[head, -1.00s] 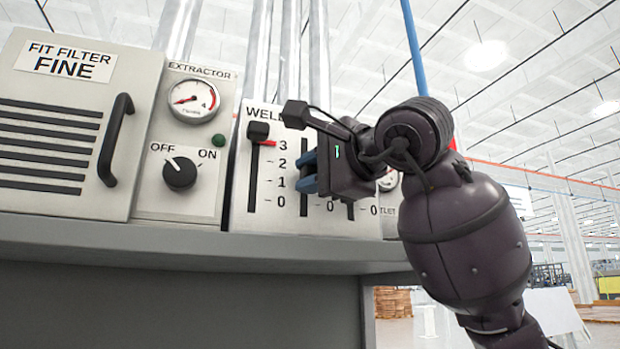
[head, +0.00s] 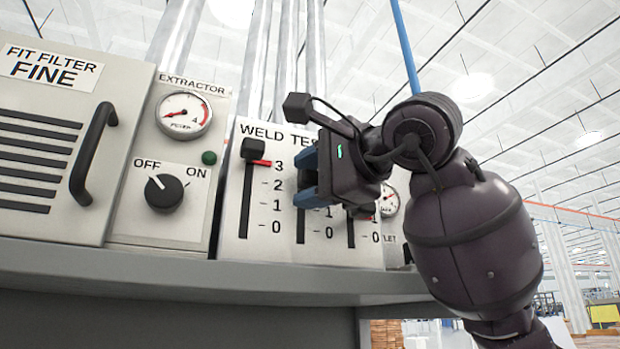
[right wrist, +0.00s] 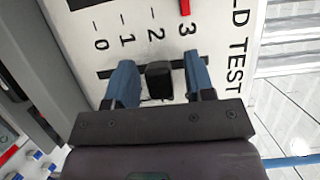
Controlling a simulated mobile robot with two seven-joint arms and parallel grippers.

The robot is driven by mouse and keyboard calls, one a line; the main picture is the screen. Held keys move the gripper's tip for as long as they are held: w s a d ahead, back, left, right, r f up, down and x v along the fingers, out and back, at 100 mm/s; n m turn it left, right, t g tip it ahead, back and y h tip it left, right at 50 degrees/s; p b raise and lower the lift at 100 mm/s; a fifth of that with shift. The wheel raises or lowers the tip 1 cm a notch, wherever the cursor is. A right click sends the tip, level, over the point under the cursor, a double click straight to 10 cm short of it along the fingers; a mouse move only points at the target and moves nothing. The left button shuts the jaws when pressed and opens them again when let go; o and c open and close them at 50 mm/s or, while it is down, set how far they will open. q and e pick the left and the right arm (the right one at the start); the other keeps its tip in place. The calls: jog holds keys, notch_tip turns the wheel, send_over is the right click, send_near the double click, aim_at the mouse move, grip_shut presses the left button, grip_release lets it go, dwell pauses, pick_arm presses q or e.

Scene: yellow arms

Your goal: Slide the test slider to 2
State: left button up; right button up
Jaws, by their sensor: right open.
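The weld-test panel (head: 236,212) has vertical slots with scales from 3 down to 0. In the right wrist view, the black test knob (right wrist: 158,80) stands between the two blue fingers of my right gripper (right wrist: 160,86). A gap shows on each side of it, so the gripper is open around it. The knob appears roughly level with the 2; its pointer is hidden. My left gripper is not in view.
The weld knob (head: 254,149) is at 3 in the slot to the left, its red pointer also in the wrist view (right wrist: 185,6). A third slider (head: 361,212) sits low, close right of my gripper. A rotary switch (head: 164,192) and a black handle (head: 93,153) are farther left.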

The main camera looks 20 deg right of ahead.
pick_arm(q)
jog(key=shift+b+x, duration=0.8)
jog(key=shift+b, duration=0.5)
pick_arm(e)
jog(key=v, duration=1.1)
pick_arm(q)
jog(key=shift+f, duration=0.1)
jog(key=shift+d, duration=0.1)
pick_arm(e)
jog(key=shift+w, duration=0.1)
